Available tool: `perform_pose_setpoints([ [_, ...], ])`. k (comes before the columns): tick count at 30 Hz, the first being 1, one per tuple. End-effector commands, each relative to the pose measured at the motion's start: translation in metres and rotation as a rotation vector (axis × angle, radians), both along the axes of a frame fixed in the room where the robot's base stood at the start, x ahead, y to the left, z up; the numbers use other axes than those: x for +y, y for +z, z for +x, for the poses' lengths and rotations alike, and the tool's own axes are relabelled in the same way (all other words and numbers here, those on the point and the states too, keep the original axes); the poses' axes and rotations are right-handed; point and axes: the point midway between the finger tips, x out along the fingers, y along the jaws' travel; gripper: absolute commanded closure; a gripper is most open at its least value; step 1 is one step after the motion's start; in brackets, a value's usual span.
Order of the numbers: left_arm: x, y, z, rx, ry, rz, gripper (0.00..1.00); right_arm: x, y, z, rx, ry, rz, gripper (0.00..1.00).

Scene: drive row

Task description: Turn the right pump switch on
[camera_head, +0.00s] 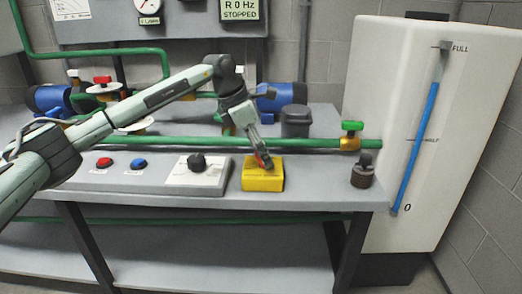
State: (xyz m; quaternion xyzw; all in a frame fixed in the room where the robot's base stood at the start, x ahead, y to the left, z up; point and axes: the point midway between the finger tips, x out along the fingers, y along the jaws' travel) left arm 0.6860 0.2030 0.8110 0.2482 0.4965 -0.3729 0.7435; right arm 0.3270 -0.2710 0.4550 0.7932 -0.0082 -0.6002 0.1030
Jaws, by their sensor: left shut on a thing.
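A yellow switch box (262,181) sits on the front of the grey bench, right of centre. A small red handle (266,163) stands on its top. My left gripper (262,159) points down at the box, shut on the red handle, which it partly hides. The display (240,10) at the top reads "R 0 Hz STOPPED". Two blue pumps show at the back, one at left (48,99) and one at right (287,95), partly behind my arm. My right gripper is not in view.
Left of the yellow box are a black knob (196,161) on a pale plate, a blue button (138,163) and a red button (104,162). A dark weight-like object (362,172) stands at the right edge. A green pipe (310,143) runs behind. A white tank (400,120) stands at right.

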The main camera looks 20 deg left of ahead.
Motion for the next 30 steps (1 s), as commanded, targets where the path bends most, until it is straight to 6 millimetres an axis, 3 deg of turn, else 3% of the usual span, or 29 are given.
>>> perform_pose_setpoints([
  [15, 0.001, 0.000, 0.002, 0.001, -0.324, 0.002, 0.72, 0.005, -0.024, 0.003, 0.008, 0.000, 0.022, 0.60],
  [30, 0.001, 0.000, 0.002, -0.001, -0.381, 0.003, 0.72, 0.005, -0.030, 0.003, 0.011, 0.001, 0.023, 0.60],
])
